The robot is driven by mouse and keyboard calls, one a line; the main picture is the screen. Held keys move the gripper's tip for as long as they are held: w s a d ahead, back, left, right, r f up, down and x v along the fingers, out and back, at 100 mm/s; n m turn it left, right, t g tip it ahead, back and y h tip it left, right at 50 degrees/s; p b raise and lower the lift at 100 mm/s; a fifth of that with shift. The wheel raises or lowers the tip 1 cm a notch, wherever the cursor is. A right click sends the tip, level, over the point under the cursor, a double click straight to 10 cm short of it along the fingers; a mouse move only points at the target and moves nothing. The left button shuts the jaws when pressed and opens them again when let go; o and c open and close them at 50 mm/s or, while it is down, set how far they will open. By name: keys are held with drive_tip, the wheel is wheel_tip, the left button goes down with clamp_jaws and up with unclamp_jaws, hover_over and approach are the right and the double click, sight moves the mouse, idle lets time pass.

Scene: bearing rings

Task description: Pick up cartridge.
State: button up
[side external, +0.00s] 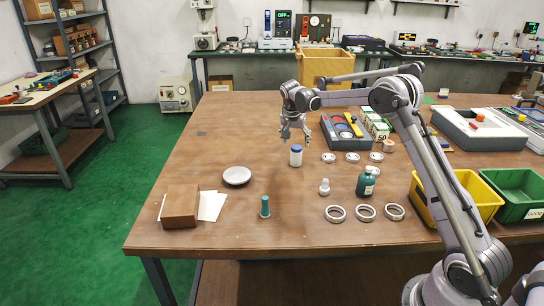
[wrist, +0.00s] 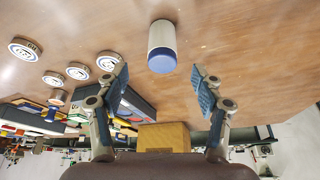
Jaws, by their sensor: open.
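A white cylinder with a blue cap (side external: 296,156) stands upright near the middle of the table; it looks like a cartridge, though no label is readable. In the wrist view the same cylinder (wrist: 162,46) shows ahead of the fingers, nearly centred between them and apart from both. My gripper (side external: 295,137) is above the cylinder in the side view. It is open and empty, its two blue-padded fingers (wrist: 160,88) spread wide. A smaller teal cylinder (side external: 264,207) stands upright nearer the table's front edge.
A grey organizer (side external: 346,132) stands behind. The table around the white cylinder is clear.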

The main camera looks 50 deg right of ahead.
sight(296, 147)
drive_tip(key=x, duration=0.2)
drive_tip(key=shift+d+f, duration=0.15)
drive_tip(key=shift+f, duration=0.15)
drive_tip(key=shift+w+d+x, duration=0.15)
drive_tip(key=shift+x, duration=1.2)
drive_tip(key=shift+w+d+x, duration=0.1)
drive_tip(key=shift+w+x, duration=0.05)
drive_tip(key=shift+x, duration=1.15)
drive_tip(key=shift+r, duration=0.2)
drive_tip(key=c, duration=1.3)
